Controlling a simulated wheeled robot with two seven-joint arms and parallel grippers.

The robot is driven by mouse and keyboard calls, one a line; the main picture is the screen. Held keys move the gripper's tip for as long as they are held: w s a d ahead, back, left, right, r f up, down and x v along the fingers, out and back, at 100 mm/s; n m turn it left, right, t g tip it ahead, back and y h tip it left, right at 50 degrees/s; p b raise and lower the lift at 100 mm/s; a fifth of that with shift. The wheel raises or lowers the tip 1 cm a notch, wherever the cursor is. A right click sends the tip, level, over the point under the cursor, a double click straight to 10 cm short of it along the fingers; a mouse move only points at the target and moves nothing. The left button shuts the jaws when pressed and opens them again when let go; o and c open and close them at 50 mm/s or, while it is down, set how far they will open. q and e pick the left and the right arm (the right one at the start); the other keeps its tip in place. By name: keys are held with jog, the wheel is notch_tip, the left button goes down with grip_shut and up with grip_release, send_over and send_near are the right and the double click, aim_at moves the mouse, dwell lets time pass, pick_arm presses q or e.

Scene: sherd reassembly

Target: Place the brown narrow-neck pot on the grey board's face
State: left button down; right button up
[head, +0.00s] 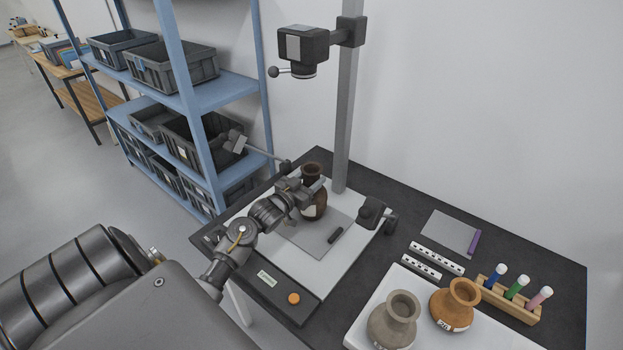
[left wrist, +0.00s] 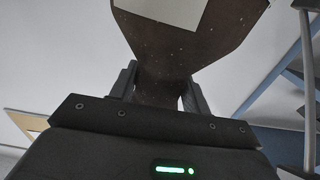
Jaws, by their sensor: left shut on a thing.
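The brown narrow-neck pot (head: 315,207) is upright at the far edge of the grey board (head: 291,239), with a pale label on its side. My left gripper (head: 313,184) is shut on its neck from the left. In the left wrist view the neck (left wrist: 157,88) sits between the two fingers, and the pot's body with a white patch fills the top. I cannot tell whether the pot's base touches the board. The grey board lies on a white base plate (head: 262,219). My right gripper is not in view.
A column (head: 348,110) with a camera (head: 303,45) rises behind, and a lamp head (head: 371,211) stands at right. A grey pot (head: 392,322) and an orange pot (head: 455,306) stand front right.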

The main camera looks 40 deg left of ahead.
pick_arm(q)
jog(key=shift+r, duration=0.1)
jog(key=c, duration=0.7)
grip_release()
jog(key=s+b, duration=0.1)
jog(key=s, duration=1.1)
jog(key=shift+d+b, duration=0.2)
jog(key=shift+b, duration=0.2)
